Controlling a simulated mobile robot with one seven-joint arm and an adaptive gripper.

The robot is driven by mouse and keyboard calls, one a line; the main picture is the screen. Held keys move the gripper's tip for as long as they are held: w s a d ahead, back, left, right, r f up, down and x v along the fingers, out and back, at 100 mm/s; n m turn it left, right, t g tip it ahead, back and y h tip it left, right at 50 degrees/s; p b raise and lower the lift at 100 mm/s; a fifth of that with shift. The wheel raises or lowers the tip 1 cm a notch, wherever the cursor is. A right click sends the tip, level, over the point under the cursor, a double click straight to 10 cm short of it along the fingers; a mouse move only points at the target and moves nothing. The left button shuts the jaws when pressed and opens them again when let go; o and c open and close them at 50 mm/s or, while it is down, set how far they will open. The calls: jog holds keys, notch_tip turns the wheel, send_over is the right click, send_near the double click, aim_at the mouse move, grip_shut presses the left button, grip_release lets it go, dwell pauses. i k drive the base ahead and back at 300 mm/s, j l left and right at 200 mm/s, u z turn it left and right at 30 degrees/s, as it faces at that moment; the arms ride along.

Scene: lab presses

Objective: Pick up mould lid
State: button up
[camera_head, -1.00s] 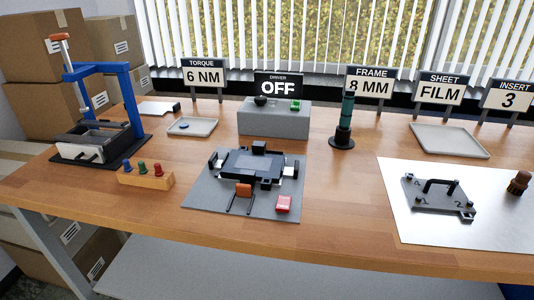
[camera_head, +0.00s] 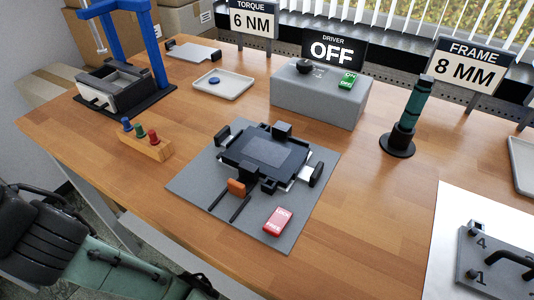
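A dark grey plate with a black arched handle and numbered corners, which looks like the mould lid (camera_head: 475,258), lies on a white sheet (camera_head: 448,215) at the lower right. The right and bottom edges of the picture cut it off, and the numbers 4 and 1 show. My arm enters at the lower left, with a black end part that may be my gripper (camera_head: 35,235). It is far from the lid, beyond the table's front edge. Its fingertips cannot be made out, and nothing held shows.
A black fixture (camera_head: 265,152) stands on a grey mat (camera_head: 300,220) with a red block (camera_head: 278,220). A grey driver box (camera_head: 318,98), green-black tool (camera_head: 405,120), blue press (camera_head: 155,50) and peg block (camera_head: 150,146) stand around it. Bare wood lies between mat and white sheet.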

aim_at(505, 271)
jog(key=k+l+z, duration=0.1)
jog(key=k+z, duration=0.35)
jog(key=k+l+z, duration=0.25)
jog(key=k+z, duration=0.25)
jog(key=i, duration=0.45)
jog(key=k+j+z, duration=0.15)
jog(key=k+z, duration=0.15)
jog(key=k, duration=0.15)
jog(key=k+z, duration=0.3)
jog(key=k, duration=0.15)
jog(key=i, duration=1)
